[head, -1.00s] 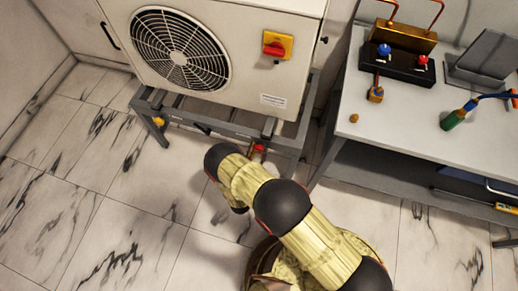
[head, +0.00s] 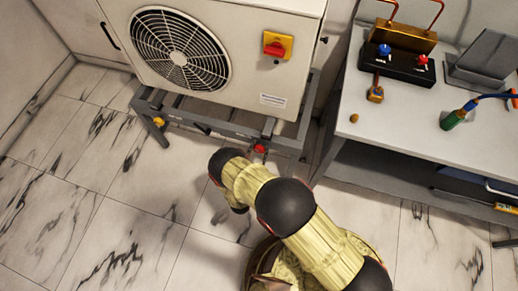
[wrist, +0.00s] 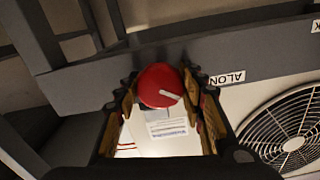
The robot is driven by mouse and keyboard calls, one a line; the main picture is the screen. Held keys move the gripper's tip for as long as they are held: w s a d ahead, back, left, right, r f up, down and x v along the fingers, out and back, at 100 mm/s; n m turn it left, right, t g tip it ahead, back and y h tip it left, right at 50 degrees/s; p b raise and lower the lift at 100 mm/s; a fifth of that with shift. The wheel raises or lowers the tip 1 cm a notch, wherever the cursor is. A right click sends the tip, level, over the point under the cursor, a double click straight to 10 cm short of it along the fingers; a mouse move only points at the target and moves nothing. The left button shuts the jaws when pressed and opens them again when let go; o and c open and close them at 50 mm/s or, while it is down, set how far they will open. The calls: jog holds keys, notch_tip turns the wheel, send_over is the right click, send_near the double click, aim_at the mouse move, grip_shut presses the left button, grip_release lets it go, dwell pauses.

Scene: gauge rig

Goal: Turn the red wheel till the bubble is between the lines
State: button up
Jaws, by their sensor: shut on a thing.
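The red wheel (head: 260,148) is low on the grey frame under the white fan unit, near its right leg. In the wrist view the red wheel (wrist: 160,86) has a pale mark on its face and sits between the two fingers. My gripper (wrist: 160,92) is shut on it, one finger at each side. In the head view my gripper is hidden behind my arm. I cannot make out a bubble or its lines in any view.
The grey frame (head: 183,114) carries the fan unit (head: 240,60). A yellow knob (head: 158,121) is at its left leg. A workbench (head: 400,140) stands to the right. The marble floor at left is clear.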

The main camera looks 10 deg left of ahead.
jog(key=m, duration=1.2)
jog(key=shift+m, duration=0.3)
dwell(0.4)
jog(key=o, duration=1.2)
jog(key=s, duration=1.2)
jog(key=shift+a, duration=0.45)
